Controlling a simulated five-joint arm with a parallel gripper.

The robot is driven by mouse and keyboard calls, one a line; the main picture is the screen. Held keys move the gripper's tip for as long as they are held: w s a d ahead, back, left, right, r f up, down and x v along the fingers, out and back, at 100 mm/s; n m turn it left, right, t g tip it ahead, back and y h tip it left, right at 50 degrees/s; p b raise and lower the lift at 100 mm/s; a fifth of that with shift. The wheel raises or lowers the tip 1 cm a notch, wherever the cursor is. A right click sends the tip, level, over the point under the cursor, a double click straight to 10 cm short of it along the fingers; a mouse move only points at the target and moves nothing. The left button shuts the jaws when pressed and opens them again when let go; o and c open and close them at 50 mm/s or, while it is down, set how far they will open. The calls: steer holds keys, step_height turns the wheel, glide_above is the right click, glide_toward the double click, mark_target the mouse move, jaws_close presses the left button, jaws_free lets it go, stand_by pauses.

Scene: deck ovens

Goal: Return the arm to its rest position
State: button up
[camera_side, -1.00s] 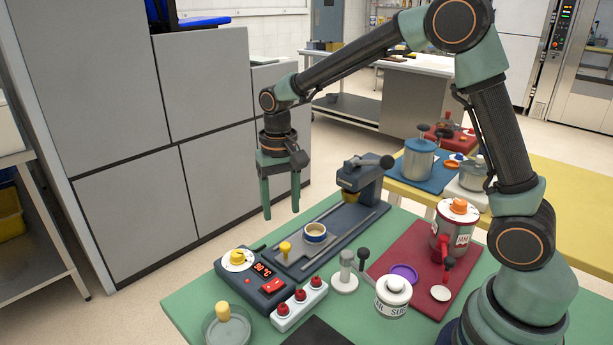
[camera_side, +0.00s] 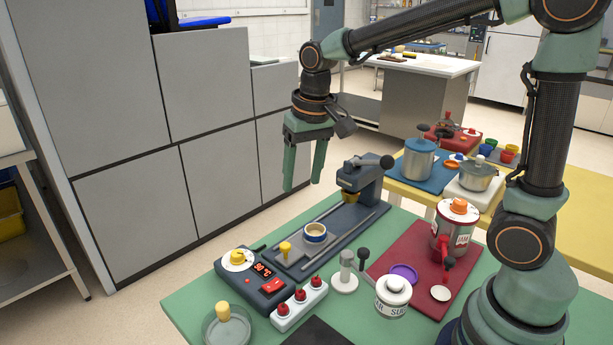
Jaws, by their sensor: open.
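My gripper (camera_side: 302,188) hangs in the air with its fingers pointing down, above and behind the far left edge of the green table (camera_side: 190,310). Its two green fingers are apart with nothing between them. My arm reaches up from the base at the lower right and across the top of the picture. The upper part of the arm runs out of view at the top right.
A dial box (camera_side: 262,275), red-knobbed block (camera_side: 300,304), sugar jar (camera_side: 393,298) and red jam can (camera_side: 456,232) stand nearby. Grey cabinets (camera_side: 210,90) rise behind. A yellow table (camera_side: 580,205) bears pots.

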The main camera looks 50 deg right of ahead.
steer(key=s+d+r+n+t, duration=0.2)
steer(key=s+n+t, duration=0.1)
steer(key=s, duration=0.7)
steer(key=shift+s+d+r+t, duration=0.3)
steer(key=shift+d+r+t, duration=0.1)
stand_by(0.8)
